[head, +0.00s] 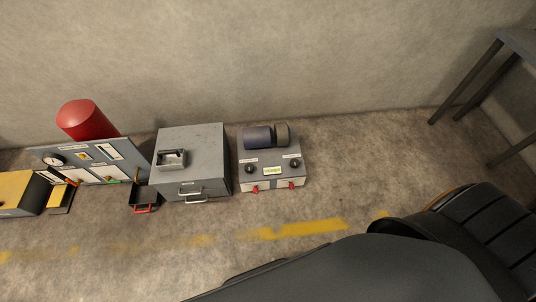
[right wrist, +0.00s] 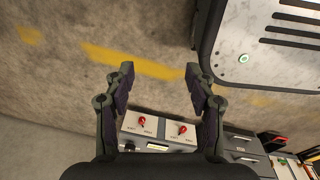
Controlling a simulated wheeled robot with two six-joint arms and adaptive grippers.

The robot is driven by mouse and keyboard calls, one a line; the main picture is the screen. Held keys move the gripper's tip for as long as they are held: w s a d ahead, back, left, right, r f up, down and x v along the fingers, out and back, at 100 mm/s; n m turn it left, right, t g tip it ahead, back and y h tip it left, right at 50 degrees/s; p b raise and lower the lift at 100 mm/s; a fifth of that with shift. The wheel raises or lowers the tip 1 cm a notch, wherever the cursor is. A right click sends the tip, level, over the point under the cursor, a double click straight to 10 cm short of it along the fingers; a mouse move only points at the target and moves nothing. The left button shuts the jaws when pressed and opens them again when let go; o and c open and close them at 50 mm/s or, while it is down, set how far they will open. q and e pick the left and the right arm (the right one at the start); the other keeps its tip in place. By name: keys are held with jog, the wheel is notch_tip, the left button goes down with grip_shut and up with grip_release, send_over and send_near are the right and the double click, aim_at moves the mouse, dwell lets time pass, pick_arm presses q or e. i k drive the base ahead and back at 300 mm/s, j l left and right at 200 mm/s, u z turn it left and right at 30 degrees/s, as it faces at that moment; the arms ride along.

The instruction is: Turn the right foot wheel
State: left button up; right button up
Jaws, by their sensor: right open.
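A grey box-shaped unit (head: 270,172) stands on the floor against the wall in the head view, with a dark two-part spool (head: 265,136) on top. Low on its front are two small red wheels or handles, the left one (head: 255,189) and the right one (head: 292,184). The right wrist view looks from the opposite way up, so the head view's right red wheel appears on the left (right wrist: 142,121) and the other on the right (right wrist: 183,129). My right gripper (right wrist: 160,67) is open and empty, its fingers apart from the unit. My left gripper is out of view.
A grey drawer cabinet (head: 190,162) stands close left of the unit. Further left are a gauge panel (head: 90,162), a red cylinder (head: 86,119) and a yellow-topped box (head: 22,192). Floor right of the unit is clear up to a dark-legged table (head: 480,80).

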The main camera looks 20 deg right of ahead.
aim_at(294, 162)
jog(key=z, duration=1.05)
jog(key=k+l, duration=0.1)
jog(key=k, duration=0.3)
jog(key=k+l, duration=0.1)
jog(key=k, duration=0.25)
